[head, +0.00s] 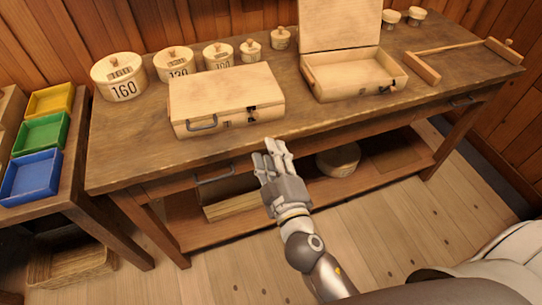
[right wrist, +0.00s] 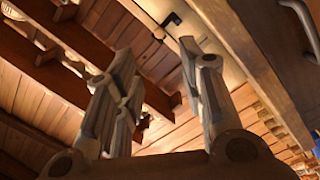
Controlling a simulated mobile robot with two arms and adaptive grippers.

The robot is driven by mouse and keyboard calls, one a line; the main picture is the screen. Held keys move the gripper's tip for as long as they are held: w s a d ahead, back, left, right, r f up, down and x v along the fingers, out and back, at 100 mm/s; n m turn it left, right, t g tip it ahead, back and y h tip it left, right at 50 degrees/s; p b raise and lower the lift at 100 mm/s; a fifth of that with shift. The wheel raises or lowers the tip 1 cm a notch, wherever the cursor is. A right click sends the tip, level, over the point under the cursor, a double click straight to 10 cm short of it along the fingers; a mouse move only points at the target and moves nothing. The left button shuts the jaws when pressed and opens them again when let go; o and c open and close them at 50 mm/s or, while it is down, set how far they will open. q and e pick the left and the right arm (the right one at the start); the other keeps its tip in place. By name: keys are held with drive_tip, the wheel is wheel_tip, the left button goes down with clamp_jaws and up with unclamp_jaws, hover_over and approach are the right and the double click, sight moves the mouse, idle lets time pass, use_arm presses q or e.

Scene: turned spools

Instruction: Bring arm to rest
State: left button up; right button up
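My right arm comes in from the bottom right of the head view. Its grey right gripper (head: 269,152) points away from me, over the front edge of the wooden workbench (head: 330,137) and just below the shut case in the picture. In the right wrist view the two fingers of the right gripper (right wrist: 157,52) stand apart with nothing between them. It looks open and empty. Whether any finger touches the bench edge cannot be told. My left gripper is not in view.
A shut wooden case (head: 225,95) and an open case (head: 350,72) stand on the bench. Several round lidded boxes, one marked 160 (head: 118,78), line the back. A wooden frame (head: 460,50) lies at right. Coloured trays (head: 40,133) sit on a left table. Floor in front is clear.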

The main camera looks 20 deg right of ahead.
drive_tip(key=shift+s, duration=0.25)
idle(0.3)
drive_tip(key=s+f+m+g, duration=0.1)
drive_tip(key=s+f+g, duration=0.2)
drive_tip(key=f, duration=0.9)
drive_tip(key=s+f+g+y, duration=0.1)
drive_tip(key=s+f+g, duration=0.2)
drive_tip(key=f, duration=0.9)
drive_tip(key=s+f+m+g, duration=0.1)
drive_tip(key=s+f+g, duration=0.15)
drive_tip(key=f, duration=0.95)
drive_tip(key=s+d+f+m+g, duration=0.2)
drive_tip(key=s+d+f, duration=0.1)
drive_tip(key=s+f, duration=0.4)
drive_tip(key=s+d+f+m+g, duration=0.2)
drive_tip(key=s+f, duration=0.5)
drive_tip(key=s, duration=0.5)
drive_tip(key=s+d+f+m+g, duration=0.2)
drive_tip(key=s+d+f+g, duration=0.2)
drive_tip(key=s+f, duration=0.3)
drive_tip(key=s, duration=0.3)
drive_tip(key=shift+s+d, duration=0.3)
drive_tip(key=shift+d, duration=0.1)
drive_tip(key=shift+g, duration=0.25)
